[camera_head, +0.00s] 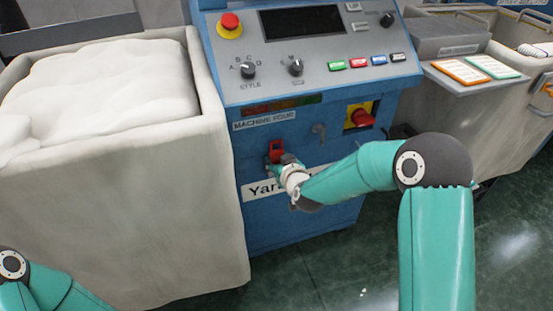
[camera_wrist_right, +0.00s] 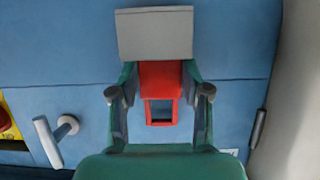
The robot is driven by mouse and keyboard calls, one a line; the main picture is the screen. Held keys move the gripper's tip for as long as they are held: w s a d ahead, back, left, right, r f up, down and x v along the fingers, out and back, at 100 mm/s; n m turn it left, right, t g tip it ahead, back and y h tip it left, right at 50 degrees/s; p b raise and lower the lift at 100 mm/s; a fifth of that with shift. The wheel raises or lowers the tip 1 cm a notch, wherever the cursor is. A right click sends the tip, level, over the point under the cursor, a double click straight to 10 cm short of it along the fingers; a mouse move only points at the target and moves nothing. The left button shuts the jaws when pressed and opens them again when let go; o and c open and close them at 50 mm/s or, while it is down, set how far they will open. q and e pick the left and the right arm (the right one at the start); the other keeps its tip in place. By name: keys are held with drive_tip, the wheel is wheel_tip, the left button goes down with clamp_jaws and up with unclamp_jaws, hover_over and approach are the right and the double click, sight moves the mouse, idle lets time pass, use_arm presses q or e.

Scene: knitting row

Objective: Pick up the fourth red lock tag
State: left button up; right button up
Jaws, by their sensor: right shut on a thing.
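A red lock tag (camera_head: 275,148) is at the front of the blue knitting machine, below the label "MACHINE FOUR". My right gripper (camera_head: 279,163) reaches it from the front and is shut on it. In the right wrist view the red tag (camera_wrist_right: 160,78) sits between my two green fingers (camera_wrist_right: 160,72), with a rectangular opening in its lower part. Its upper end meets a grey plate (camera_wrist_right: 155,35), so the top of the tag is hidden. My left gripper is outside the view; only part of my left arm shows at the lower left corner.
The machine panel (camera_head: 308,75) has knobs, coloured buttons and a red stop button (camera_head: 230,21). A red-on-yellow switch (camera_head: 362,117) and a grey handle (camera_head: 319,131) are right of the tag. A pale bin (camera_head: 185,210) of white material stands left. Orange and green cards lie right.

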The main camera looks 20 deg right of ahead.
sight(276, 140)
drive_tip(key=shift+c, duration=0.6)
drive_tip(key=shift+s+r, duration=0.2)
drive_tip(key=shift+r, duration=0.25)
wheel_tip(276, 140, up, 6)
drive_tip(key=shift+p, duration=0.85)
drive_tip(key=s+b, duration=0.9)
drive_tip(key=s, duration=1)
drive_tip(key=shift+s+d, duration=0.3)
drive_tip(key=shift+d, duration=0.05)
